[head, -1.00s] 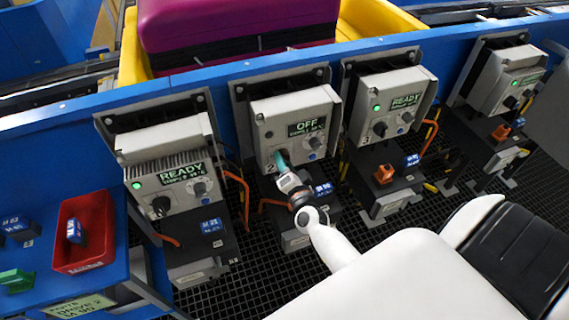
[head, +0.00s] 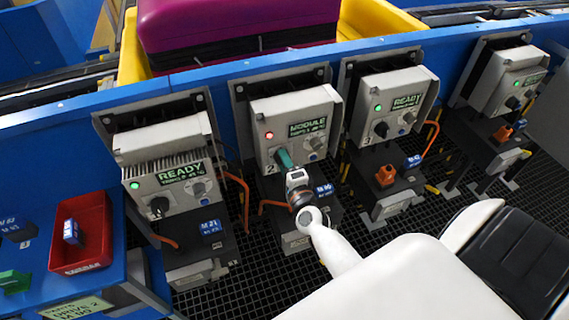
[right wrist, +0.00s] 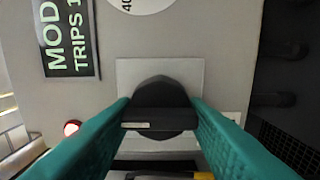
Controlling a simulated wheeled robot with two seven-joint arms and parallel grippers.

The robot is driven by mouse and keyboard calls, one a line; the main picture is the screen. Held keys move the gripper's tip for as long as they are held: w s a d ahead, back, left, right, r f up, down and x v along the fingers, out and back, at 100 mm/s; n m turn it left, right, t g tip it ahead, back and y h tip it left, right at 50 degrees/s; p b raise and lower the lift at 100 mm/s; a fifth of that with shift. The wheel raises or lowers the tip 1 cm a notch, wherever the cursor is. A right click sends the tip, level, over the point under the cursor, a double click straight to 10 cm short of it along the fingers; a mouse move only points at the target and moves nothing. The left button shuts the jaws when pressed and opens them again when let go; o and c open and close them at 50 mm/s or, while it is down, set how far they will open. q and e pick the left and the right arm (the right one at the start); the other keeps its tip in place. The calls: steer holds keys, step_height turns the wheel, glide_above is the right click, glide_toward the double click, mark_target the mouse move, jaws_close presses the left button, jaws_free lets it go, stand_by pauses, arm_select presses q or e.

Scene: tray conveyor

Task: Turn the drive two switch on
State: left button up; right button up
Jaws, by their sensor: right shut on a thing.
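The drive two box (head: 268,118), marked 2, stands second from the left in the head view. Its display (head: 307,126) reads MODULE and its lamp (head: 269,135) is red; the lamp also glows red in the right wrist view (right wrist: 72,128). The black drive two switch (right wrist: 160,108) sits on a pale plate in the right wrist view, between the green fingers of my right gripper (right wrist: 162,118), which is shut on it. In the head view my right gripper (head: 284,158) hides the switch. My left gripper is not in view.
Drive one (head: 165,155) and drive three (head: 390,98) flank it, both reading READY with green lamps. A fourth drive (head: 508,85) stands far right. A red bin (head: 80,262) with a blue module sits at left. Modules and orange cables lie below the drives.

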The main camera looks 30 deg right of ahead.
stand_by(0.4)
steer(key=o, duration=1)
steer(key=b+v, duration=0.2)
steer(key=v, duration=1)
steer(key=shift+s+f, duration=0.1)
